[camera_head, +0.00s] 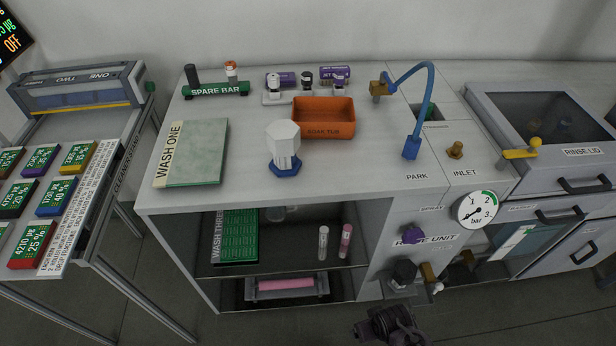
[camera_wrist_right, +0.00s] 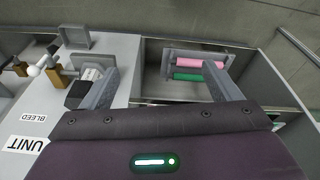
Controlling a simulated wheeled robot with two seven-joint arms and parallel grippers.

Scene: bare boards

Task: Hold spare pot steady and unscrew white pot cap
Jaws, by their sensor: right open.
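A white hexagonal block, which may be the white pot cap, stands upright (camera_head: 284,138) on a blue base (camera_head: 285,168) in the middle of the worktop in the head view. I cannot tell for certain which object is the spare pot. A green spare bar (camera_head: 216,90) at the back left holds a dark cylinder (camera_head: 191,76) and a small white-and-orange piece (camera_head: 231,71). My right gripper (camera_wrist_right: 164,82) is open and empty in the right wrist view, its fingers wide apart, low in front of the unit. My left gripper is in neither view.
An orange soak tub (camera_head: 323,134) stands behind and right of the white block. A green WASH ONE board (camera_head: 192,153) lies left. A blue spout (camera_head: 412,145) and brass inlet (camera_head: 455,150) are at right. Worktop around the white block is mostly clear.

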